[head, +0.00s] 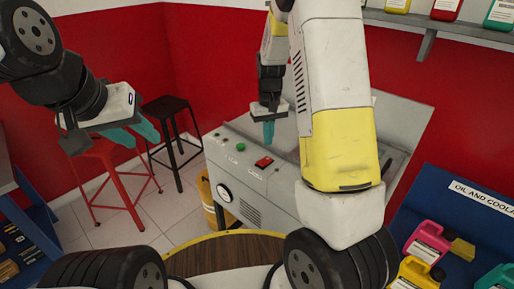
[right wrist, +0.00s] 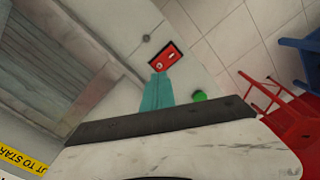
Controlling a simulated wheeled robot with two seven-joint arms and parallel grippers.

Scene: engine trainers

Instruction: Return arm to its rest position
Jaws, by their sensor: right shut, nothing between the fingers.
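My right gripper (head: 268,132) points down over the front panel of the grey engine trainer (head: 246,200). Its teal fingers are together and empty; they also show in the right wrist view (right wrist: 157,92). A red rocker switch (head: 264,162) on the panel lies just below the fingertips. It also shows beyond the fingers in the right wrist view (right wrist: 166,57). The right fingertips look apart from the switch, but the exact gap is hard to tell. My left gripper (head: 139,134) is at the left, away from the trainer, its teal fingers spread and empty.
A green button (head: 226,133) and a round gauge (head: 224,193) are on the trainer. A red stool (head: 108,150) and a black stool (head: 167,105) stand at the left. Several coloured bottles (head: 427,243) stand on the blue rack at the right. A shelf (head: 432,30) hangs above.

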